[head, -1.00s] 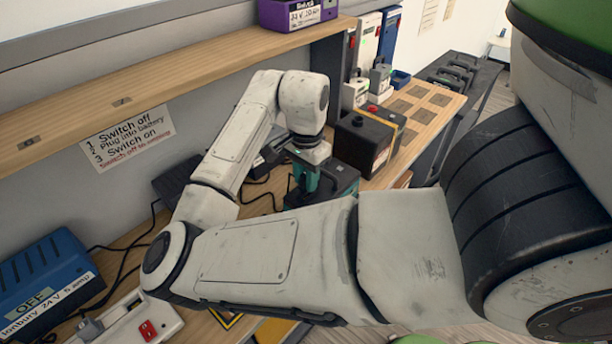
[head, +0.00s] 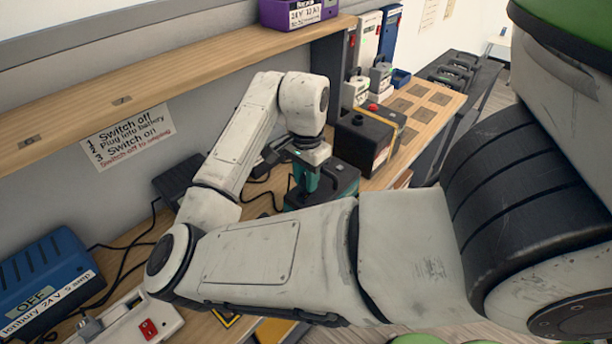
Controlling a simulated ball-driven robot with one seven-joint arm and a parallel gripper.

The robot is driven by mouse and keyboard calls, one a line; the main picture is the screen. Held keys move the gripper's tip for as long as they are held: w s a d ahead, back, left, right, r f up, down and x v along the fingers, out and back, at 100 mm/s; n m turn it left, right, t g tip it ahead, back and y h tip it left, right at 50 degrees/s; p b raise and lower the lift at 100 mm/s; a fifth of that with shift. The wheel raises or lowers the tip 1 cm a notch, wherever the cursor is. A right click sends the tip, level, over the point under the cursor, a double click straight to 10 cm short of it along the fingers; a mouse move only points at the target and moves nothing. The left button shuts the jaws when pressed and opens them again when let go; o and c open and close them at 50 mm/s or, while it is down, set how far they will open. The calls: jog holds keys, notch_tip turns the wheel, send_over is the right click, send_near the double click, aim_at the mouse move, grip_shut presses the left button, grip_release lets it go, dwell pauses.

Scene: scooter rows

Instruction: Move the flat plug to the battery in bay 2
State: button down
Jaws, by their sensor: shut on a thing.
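My gripper (head: 305,188) points down at a dark battery with teal parts (head: 345,180) on the bench. It looks shut, but its fingertips are small and partly hidden by my forearm. A black cable (head: 258,198) runs along the bench toward it. The flat plug is not clearly visible; it seems to be in the jaws at the cable's end. I cannot tell whether it touches the battery. A black battery with a red cap (head: 362,142) stands just beyond, to the right. I cannot read any bay numbers.
A blue charger marked OFF (head: 45,280) and a strip with a red switch (head: 148,328) are at lower left. A dark box (head: 178,180) sits behind my arm. A wooden shelf (head: 130,88) with a purple unit (head: 296,14) runs above. Grey-green batteries (head: 380,75) stand farther right.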

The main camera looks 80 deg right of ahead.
jog(key=shift+f+b, duration=0.45)
jog(key=shift+f, duration=0.3)
jog(key=c, duration=0.8)
grip_release()
notch_tip(320, 180, up, 11)
jog(key=shift+f+p, duration=0.1)
jog(key=shift+p, duration=0.35)
